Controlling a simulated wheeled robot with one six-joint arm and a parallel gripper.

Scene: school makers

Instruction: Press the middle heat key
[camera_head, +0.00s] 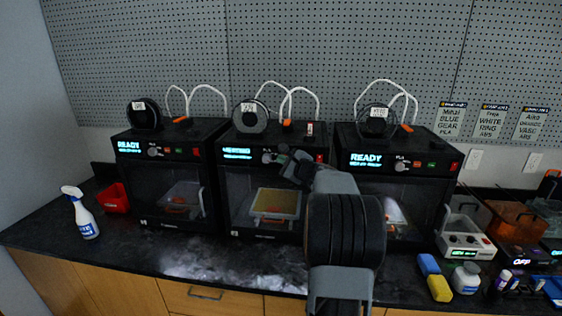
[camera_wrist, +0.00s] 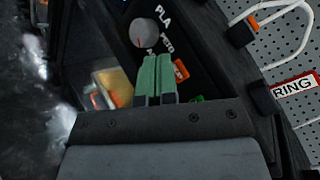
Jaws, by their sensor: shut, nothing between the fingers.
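Three black printers stand in a row, and the middle printer (camera_head: 268,211) has a lit display (camera_head: 237,152) that seems to read "HEATING". My gripper (camera_head: 284,150) is shut and empty in front of its control panel. In the wrist view, the green fingertips (camera_wrist: 157,58) point at the panel below the grey knob (camera_wrist: 146,33) marked "PLA". An orange key (camera_wrist: 181,70) shows just right of the fingertips, and a green key (camera_wrist: 197,98) is partly hidden beside the fingers. I cannot tell whether the fingertips touch the panel. My gripper hides these keys in the head view.
The left printer (camera_head: 146,186) and right printer (camera_head: 413,187) both read "READY". A spray bottle (camera_head: 80,214) and red bin (camera_head: 113,198) stand at the left. Yellow and blue blocks (camera_head: 439,288) lie at the right. The counter front (camera_head: 215,262) is clear.

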